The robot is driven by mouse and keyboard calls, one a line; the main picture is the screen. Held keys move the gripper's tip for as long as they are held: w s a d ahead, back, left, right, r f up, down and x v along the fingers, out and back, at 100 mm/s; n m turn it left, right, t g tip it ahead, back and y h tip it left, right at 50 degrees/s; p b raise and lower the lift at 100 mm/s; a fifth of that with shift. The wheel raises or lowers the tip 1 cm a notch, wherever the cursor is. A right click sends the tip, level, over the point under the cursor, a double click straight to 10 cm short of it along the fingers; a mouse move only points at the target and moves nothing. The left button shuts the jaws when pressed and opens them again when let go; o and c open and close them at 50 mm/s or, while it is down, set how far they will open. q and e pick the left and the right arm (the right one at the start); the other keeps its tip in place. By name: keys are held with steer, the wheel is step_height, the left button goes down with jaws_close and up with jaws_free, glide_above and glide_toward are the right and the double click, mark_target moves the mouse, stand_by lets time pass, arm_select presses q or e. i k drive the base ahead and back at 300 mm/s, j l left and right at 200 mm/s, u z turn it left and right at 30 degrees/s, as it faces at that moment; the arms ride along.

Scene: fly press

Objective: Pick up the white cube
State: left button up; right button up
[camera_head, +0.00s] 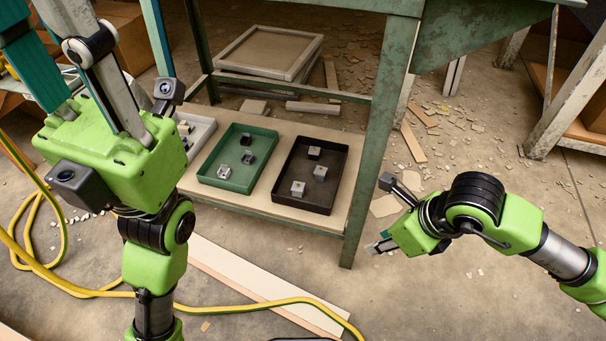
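Small cubes lie in trays on the low shelf of a green metal table. In the black tray (334,205), a pale, whitish cube (298,188) sits at the front left, with two greyer cubes behind it. The green tray (212,181) holds a light grey cube (224,171) and darker ones. I cannot tell for sure which is the white cube. My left gripper (62,25) is raised close to the camera, pointing up, away from the trays; its fingertips are partly cut off. My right gripper (380,246) is right of the table leg, apart from the trays; its finger gap is unclear.
A white tray (203,127) is partly hidden behind my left gripper. Green table legs (372,150) and the tabletop (300,4) frame the shelf. A yellow hose (240,303) and boards (262,283) lie on the floor. Debris is scattered behind at right.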

mark_target(297, 188)
steer(key=i+l+u, duration=0.2)
steer(key=l, duration=0.15)
steer(key=l+u, duration=0.2)
steer(key=l, duration=0.15)
steer(key=i+l+u, duration=0.2)
steer(key=l, duration=0.15)
steer(key=i+j+u, duration=0.1)
steer(key=u, duration=0.45)
steer(key=i, duration=0.05)
